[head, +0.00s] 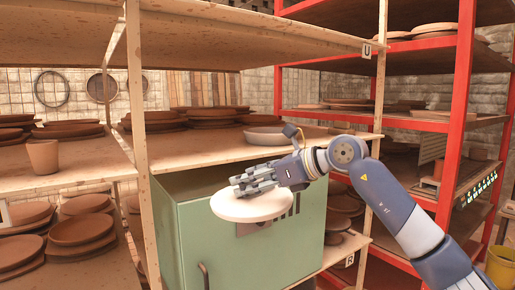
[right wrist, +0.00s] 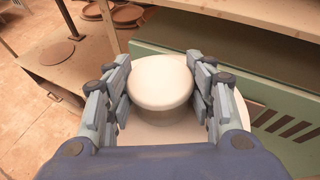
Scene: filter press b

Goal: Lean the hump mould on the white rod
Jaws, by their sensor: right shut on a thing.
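The hump mould appears to be the pale, round piece (head: 252,208) held in front of the green cabinet in the head view. In the right wrist view, the hump mould (right wrist: 160,88) shows a rounded white knob or dome above a wider white disc. My right gripper (head: 256,186) is shut on it, and the fingers of the right gripper (right wrist: 160,76) sit on both sides of the knob. The mould hangs in the air with its disc close to level. I cannot make out a white rod in either view. My left gripper is not in view.
A green cabinet (head: 180,220) with a handle stands under the wooden shelf (head: 215,148). A pale shallow dish (head: 267,136) and brown plates (head: 208,115) are on that shelf. A wooden post (head: 141,140) and red rack posts (head: 462,90) are nearby obstacles.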

